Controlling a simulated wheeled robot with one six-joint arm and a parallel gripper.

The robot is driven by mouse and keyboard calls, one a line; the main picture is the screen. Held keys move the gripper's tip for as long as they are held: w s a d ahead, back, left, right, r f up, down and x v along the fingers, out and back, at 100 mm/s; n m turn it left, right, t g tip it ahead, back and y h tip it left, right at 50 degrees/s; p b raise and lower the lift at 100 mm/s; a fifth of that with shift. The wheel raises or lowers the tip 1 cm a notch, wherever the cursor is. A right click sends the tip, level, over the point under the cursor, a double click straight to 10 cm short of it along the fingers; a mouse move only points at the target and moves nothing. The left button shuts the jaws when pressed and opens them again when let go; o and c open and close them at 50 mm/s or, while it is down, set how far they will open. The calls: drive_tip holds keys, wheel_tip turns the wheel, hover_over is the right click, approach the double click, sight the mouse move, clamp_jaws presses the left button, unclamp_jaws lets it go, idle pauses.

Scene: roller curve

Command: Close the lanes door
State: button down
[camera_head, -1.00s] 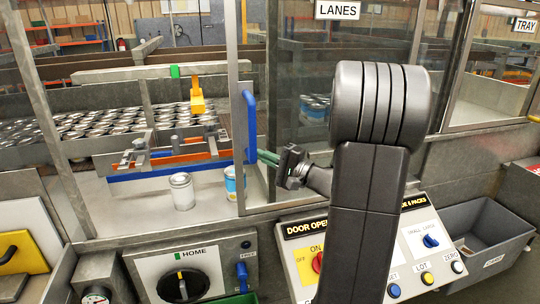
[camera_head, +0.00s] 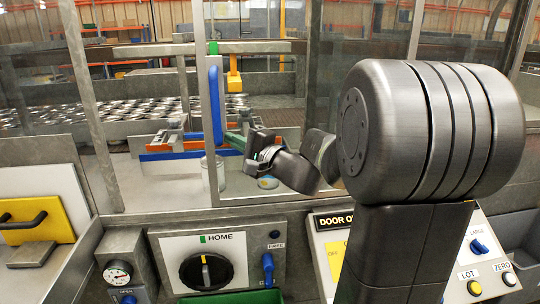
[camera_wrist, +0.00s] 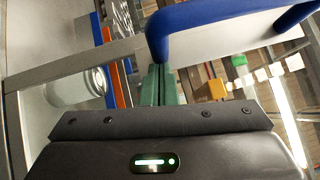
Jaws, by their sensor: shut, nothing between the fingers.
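The lanes door is a glass panel in a grey metal frame (camera_head: 202,60), with an upright blue handle (camera_head: 216,105) near its left edge. An opening shows between this edge and the grey post (camera_head: 88,110) to the left. My gripper (camera_head: 232,139) is shut and empty, its green fingers just right of the handle's lower part.
Behind the door are lanes with many cans (camera_head: 150,108) and a can (camera_head: 212,173) near the door edge. Below are the HOME dial panel (camera_head: 206,268) and the button panel (camera_head: 470,265). A yellow plate with a black handle (camera_head: 38,222) is at left.

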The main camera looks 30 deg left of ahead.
drive_tip(key=s+a+b, duration=0.5)
drive_tip(key=s+a, duration=0.3)
drive_tip(key=a, duration=0.3)
drive_tip(key=s+a+b, duration=0.6)
drive_tip(key=s+a, duration=0.2)
drive_tip(key=a, duration=0.3)
drive_tip(key=shift+s+a+r, duration=0.15)
drive_tip(key=shift+s+a, duration=0.1)
drive_tip(key=shift+a, duration=0.05)
drive_tip(key=shift+r, duration=0.1)
drive_tip(key=w+b+v, duration=0.2)
drive_tip(key=b+v, duration=0.1)
drive_tip(key=v, duration=1)
drive_tip(key=shift+w+d+f, duration=0.2)
drive_tip(key=shift+w+f, duration=0.15)
drive_tip(key=shift+w, duration=0.2)
